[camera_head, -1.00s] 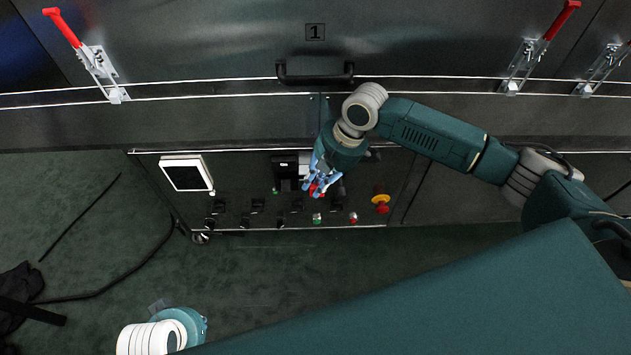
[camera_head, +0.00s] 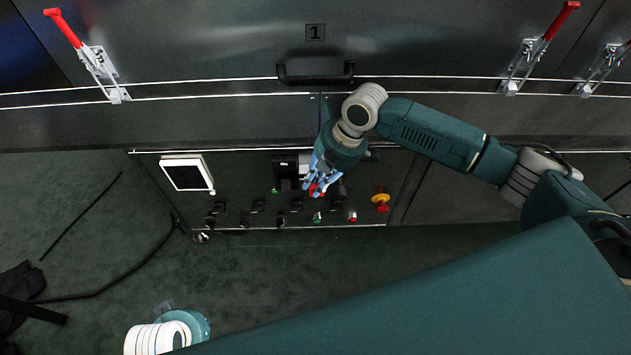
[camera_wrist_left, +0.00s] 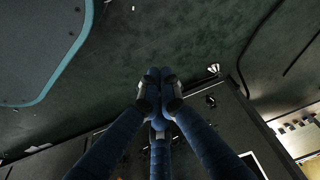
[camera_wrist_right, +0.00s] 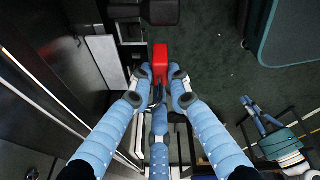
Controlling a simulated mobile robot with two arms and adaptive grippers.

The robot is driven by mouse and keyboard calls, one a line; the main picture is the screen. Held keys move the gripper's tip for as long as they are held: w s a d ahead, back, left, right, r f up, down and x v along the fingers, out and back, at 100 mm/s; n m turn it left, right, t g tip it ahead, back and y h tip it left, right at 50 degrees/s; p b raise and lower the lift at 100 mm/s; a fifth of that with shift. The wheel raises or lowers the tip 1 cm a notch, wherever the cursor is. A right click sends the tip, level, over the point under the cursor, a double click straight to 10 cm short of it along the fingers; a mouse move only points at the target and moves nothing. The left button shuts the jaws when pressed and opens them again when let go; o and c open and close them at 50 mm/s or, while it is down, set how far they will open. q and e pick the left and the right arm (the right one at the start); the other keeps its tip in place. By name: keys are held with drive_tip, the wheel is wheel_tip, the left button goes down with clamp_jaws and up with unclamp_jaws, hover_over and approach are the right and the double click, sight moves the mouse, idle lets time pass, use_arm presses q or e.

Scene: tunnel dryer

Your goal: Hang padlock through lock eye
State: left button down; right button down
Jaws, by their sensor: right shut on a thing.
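A red padlock (camera_wrist_right: 160,60) is between the fingertips of my right gripper (camera_wrist_right: 160,76) in the right wrist view. In the head view, that gripper (camera_head: 318,184) is over the control panel, and the padlock shows as a small red patch among its blue fingers. The padlock's shackle is mostly hidden by the fingers. I cannot make out the lock eye clearly. My left gripper (camera_wrist_left: 160,80) has its fingers together in the left wrist view, with nothing seen between them, away from the padlock.
The control panel (camera_head: 240,188) has a white-framed screen (camera_head: 187,174), several black switches and a red-and-yellow emergency stop (camera_head: 380,200). A black handle (camera_head: 315,74) and red-handled clamps (camera_head: 100,66) are on the dryer above. Green floor (camera_head: 260,265) lies open below the panel.

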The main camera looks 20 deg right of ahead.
use_arm(q)
drive_tip(key=shift+w, duration=0.2)
drive_tip(key=shift+s+a+f+p, duration=0.1)
drive_tip(key=shift+s+f+p, duration=0.2)
drive_tip(key=shift+f, duration=0.6)
drive_tip(key=shift+f, duration=0.1)
drive_tip(key=shift+w+f, duration=0.2)
drive_tip(key=shift+f, duration=0.3)
drive_tip(key=shift+s+f, duration=0.1)
drive_tip(key=shift+s, duration=0.1)
use_arm(e)
drive_tip(key=shift+f, duration=0.15)
